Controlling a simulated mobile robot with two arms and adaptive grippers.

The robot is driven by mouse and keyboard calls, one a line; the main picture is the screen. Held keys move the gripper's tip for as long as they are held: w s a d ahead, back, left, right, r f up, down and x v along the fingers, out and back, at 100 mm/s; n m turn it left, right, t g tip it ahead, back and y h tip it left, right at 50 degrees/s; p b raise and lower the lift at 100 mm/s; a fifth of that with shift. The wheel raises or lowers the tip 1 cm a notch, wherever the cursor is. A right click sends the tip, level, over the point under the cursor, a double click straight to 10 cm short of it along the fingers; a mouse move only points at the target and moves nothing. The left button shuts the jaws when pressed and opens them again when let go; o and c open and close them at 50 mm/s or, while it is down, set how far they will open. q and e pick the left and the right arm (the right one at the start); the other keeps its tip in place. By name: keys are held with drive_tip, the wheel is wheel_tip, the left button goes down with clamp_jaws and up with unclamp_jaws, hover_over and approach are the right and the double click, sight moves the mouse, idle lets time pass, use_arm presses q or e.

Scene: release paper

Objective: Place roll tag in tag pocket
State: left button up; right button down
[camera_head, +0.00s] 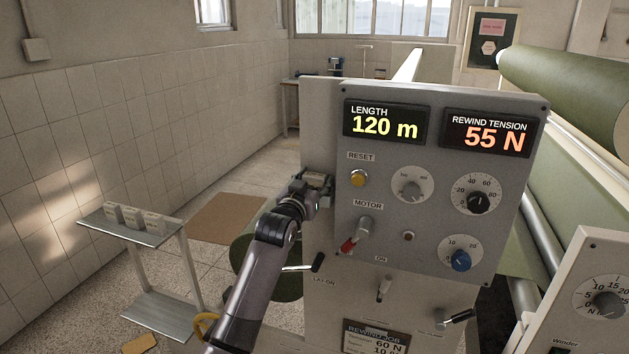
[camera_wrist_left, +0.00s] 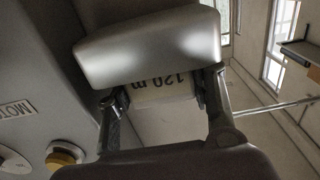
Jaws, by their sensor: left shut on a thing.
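My left gripper (camera_head: 314,192) is beside the left edge of the grey control panel, at about the height of the RESET button. In the left wrist view the fingers (camera_wrist_left: 160,101) are shut on a pale roll tag (camera_wrist_left: 163,88) marked "120 m", upside down in that view. The gripper body hides part of the tag. In the head view a small pale piece at the gripper is too small to read. I cannot pick out the tag pocket in either view. My right gripper is not in view.
The control panel (camera_head: 428,240) reads 120 m and 55 N, with a yellow button (camera_head: 358,178), knobs and levers standing out. A small metal stand (camera_head: 140,236) at left holds several pale tag blocks (camera_head: 136,216). Green rolls (camera_head: 585,90) are at right. The floor at left is mostly clear.

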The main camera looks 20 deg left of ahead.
use_arm(q)
drive_tip(key=o, duration=0.7)
drive_tip(key=shift+f, duration=0.15)
drive_tip(key=shift+o, duration=0.8)
drive_tip(key=shift+d+f, duration=0.1)
drive_tip(key=shift+r, duration=0.25)
drive_tip(key=shift+s+f, duration=0.15)
drive_tip(key=shift+s, duration=0.1)
drive_tip(key=s+b, duration=0.3)
drive_tip(key=s, duration=0.8)
drive_tip(key=shift+s+a+r, duration=0.25)
drive_tip(key=shift+a, duration=0.05)
